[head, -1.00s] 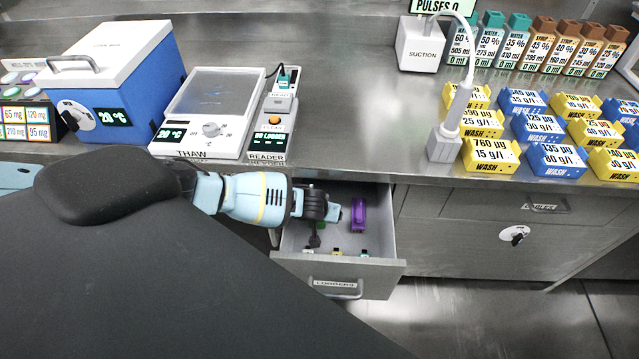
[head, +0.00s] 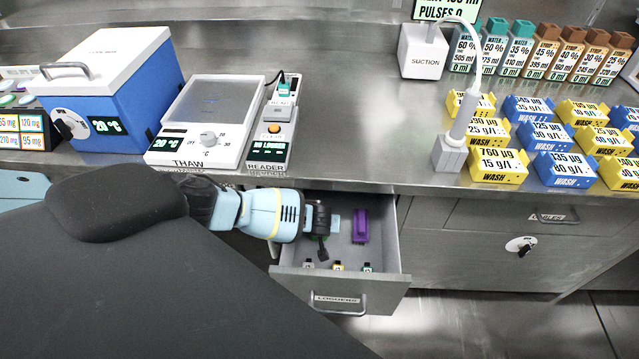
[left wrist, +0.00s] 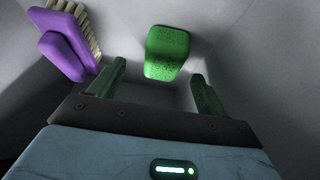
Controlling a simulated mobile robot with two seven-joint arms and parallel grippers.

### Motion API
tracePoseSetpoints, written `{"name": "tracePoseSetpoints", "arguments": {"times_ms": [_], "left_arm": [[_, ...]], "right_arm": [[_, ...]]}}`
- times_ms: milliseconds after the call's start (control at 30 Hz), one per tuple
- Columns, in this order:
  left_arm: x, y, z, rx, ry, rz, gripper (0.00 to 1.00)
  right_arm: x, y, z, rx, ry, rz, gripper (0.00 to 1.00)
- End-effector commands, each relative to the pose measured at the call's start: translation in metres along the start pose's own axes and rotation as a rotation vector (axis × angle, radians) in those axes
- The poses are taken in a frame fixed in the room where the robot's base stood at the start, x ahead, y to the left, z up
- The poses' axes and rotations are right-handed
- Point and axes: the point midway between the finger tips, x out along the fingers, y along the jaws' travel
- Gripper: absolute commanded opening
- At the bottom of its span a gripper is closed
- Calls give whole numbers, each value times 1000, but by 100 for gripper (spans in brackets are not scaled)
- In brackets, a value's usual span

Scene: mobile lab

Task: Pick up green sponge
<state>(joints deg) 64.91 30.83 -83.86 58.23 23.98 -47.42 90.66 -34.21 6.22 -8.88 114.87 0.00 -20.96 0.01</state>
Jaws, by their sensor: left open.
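The green sponge (left wrist: 167,53) lies on the grey drawer floor, ahead of and between the two fingers of my left gripper (left wrist: 158,85) in the left wrist view. The fingers are apart, with nothing between their tips. In the head view my left gripper (head: 322,225) reaches down into the open drawer (head: 388,279) and hides most or all of the sponge. My right gripper is not in view.
A purple brush (head: 360,225) lies in the drawer beside the gripper; it also shows in the left wrist view (left wrist: 66,50). Several small loggers (head: 338,266) sit near the drawer front. The counter edge (head: 420,187) is above the drawer.

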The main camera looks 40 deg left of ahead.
Motion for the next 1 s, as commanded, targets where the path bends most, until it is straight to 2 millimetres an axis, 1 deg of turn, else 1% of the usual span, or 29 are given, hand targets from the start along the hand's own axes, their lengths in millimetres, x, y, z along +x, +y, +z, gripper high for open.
{"name": "tracePoseSetpoints", "arguments": {"times_ms": [100, 300, 400, 633, 667, 1000], "left_arm": [[19, -4, -2, 2, -1, -5, 76], [44, -6, -3, 2, -4, -5, 76], [48, -6, -4, 1, -2, -3, 76], [47, -5, -7, 0, 0, -1, 76], [47, -5, -7, 0, 0, -1, 75], [47, -6, -6, 0, 0, -1, 31]], "right_arm": [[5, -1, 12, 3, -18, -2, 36], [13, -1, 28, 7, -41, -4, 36], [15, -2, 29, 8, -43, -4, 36], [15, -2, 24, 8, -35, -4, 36], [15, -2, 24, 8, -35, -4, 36], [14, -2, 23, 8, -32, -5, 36]]}}
